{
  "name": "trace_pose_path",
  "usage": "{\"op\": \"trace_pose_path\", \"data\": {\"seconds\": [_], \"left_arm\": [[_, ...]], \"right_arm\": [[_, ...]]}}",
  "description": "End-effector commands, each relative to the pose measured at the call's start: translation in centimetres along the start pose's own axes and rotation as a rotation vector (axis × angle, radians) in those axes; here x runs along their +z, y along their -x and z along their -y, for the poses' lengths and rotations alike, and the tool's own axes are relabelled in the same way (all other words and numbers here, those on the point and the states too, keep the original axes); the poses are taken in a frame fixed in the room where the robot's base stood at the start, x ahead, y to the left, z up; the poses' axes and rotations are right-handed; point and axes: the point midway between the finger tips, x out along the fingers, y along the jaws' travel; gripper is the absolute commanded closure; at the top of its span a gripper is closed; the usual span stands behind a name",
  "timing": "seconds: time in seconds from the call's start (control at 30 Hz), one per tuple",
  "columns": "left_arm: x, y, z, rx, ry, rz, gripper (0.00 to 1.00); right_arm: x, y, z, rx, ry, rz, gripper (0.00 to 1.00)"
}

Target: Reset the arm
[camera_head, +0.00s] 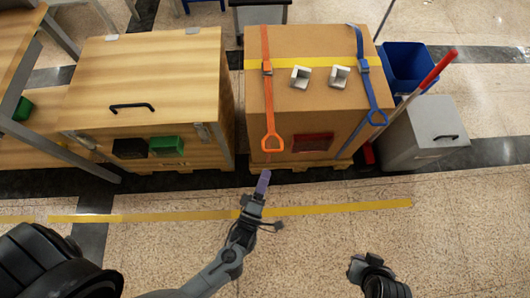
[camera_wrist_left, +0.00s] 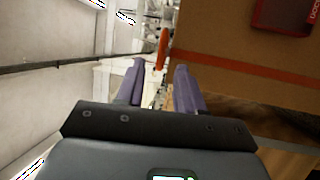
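My left gripper (camera_head: 263,182) reaches forward over the floor, just in front of the cardboard box (camera_head: 290,110). Its purple fingers (camera_wrist_left: 160,88) stand apart with nothing between them in the left wrist view. The orange strap (camera_head: 267,90) hangs over the box and ends in a loop handle (camera_head: 272,143), a little beyond the fingertips. An orange piece (camera_wrist_left: 162,48), likely this handle, shows past the fingers in the wrist view. My right gripper (camera_head: 358,268) is low at the right, over bare floor, with its fingers too unclear to read.
A blue strap (camera_head: 363,70) and two metal corner pieces (camera_head: 301,77) are on the box. A wooden crate (camera_head: 150,85) stands left; a grey bin (camera_head: 425,130) and a blue bin (camera_head: 408,65) stand right. The floor in front (camera_head: 310,240) is clear.

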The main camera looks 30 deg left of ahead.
Motion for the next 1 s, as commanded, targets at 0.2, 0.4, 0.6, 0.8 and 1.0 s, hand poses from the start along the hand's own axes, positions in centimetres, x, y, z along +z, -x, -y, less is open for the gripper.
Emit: {"op": "trace_pose_path", "data": {"seconds": [0.2, 0.4, 0.6, 0.8, 1.0], "left_arm": [[0.0, 0.0, -0.1, -0.001, 0.000, 0.000, 0.63], [-0.7, -0.2, -2.0, -0.002, -0.014, 0.008, 0.63], [-4.3, -2.7, -8.2, 0.056, -0.050, 0.006, 0.63], [-7.5, -7.1, -13.8, -0.081, -0.185, 0.086, 0.63], [-8.9, -9.1, -17.3, -0.301, -0.455, 0.255, 0.63]], "right_arm": [[-0.1, 0.1, 0.0, -0.002, -0.002, 0.000, 1.00], [-0.7, 2.2, 0.1, -0.005, -0.006, 0.000, 1.00], [-2.0, 6.2, -0.1, -0.007, -0.009, -0.001, 1.00], [-3.3, 10.1, -0.2, -0.008, -0.010, -0.005, 1.00], [-4.1, 12.7, -0.3, -0.007, -0.009, -0.004, 1.00]]}}
